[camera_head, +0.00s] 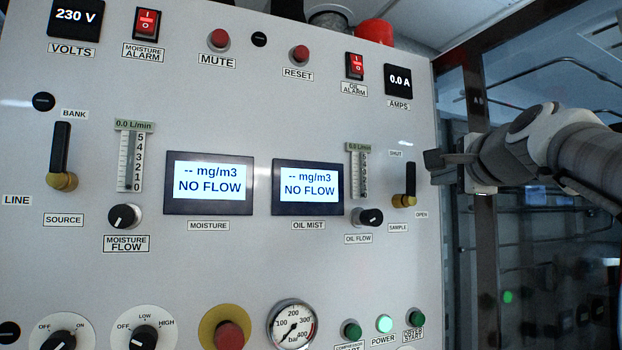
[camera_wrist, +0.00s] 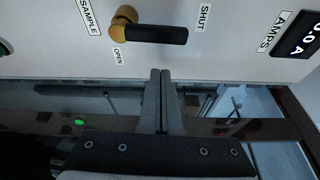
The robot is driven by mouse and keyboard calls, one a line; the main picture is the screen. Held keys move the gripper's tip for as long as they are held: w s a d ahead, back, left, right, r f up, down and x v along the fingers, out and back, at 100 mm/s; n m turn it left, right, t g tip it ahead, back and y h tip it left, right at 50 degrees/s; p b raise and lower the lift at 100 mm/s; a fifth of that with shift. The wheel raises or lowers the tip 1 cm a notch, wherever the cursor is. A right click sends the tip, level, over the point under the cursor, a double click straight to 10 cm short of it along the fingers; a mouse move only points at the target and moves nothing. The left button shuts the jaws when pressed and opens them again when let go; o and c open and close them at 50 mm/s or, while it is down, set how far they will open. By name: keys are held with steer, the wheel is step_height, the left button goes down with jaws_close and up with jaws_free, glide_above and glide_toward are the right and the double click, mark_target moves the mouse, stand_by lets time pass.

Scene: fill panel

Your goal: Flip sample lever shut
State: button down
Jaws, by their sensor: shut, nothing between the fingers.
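The sample lever (camera_head: 410,178) is on the right side of the panel, with a black handle on a brass pivot. Its handle points up from the pivot, towards the SHUT label (camera_head: 395,154); the OPEN label (camera_head: 421,214) is to the lower right. In the wrist view the lever (camera_wrist: 155,34) lies sideways, its handle end on the SHUT side. My gripper (camera_head: 432,160) is shut and empty, just right of the lever by the panel's right edge. In the wrist view its fingertips (camera_wrist: 160,72) are together, apart from the handle in the picture.
The oil flow knob (camera_head: 370,217) and oil mist display (camera_head: 308,187) are left of the lever. The amps display (camera_head: 399,80) is above. A dark upright post (camera_head: 483,240) stands right of the panel, behind my arm. The source lever (camera_head: 61,155) is far left.

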steer(key=s+b, duration=0.1)
steer(key=s, duration=0.9)
steer(key=shift+d, duration=0.3)
steer(key=shift+w, duration=0.1)
steer(key=a+f+n+g+y, duration=0.1)
steer(key=a+f+n+g, duration=0.15)
steer(key=f, duration=0.45)
steer(key=a+f+n+g, duration=0.1)
steer(key=a+f+n, duration=0.2)
steer(key=f, duration=0.4)
steer(key=s+a+f+n+g, duration=0.2)
steer(key=s+f+n, duration=0.2)
steer(key=f, duration=0.6)
steer(key=s+a+f+n+g+h, duration=0.1)
steer(key=s+f+n, duration=0.4)
steer(key=f, duration=0.6)
steer(key=s+a+f+n+g, duration=0.3)
steer(key=s+f+n+g, duration=0.1)
steer(key=f, duration=0.7)
steer(key=shift+s+a+g, duration=0.25)
steer(key=shift+s+g, duration=0.5)
steer(key=shift+s, duration=0.25)
steer(key=shift+f, duration=0.1)
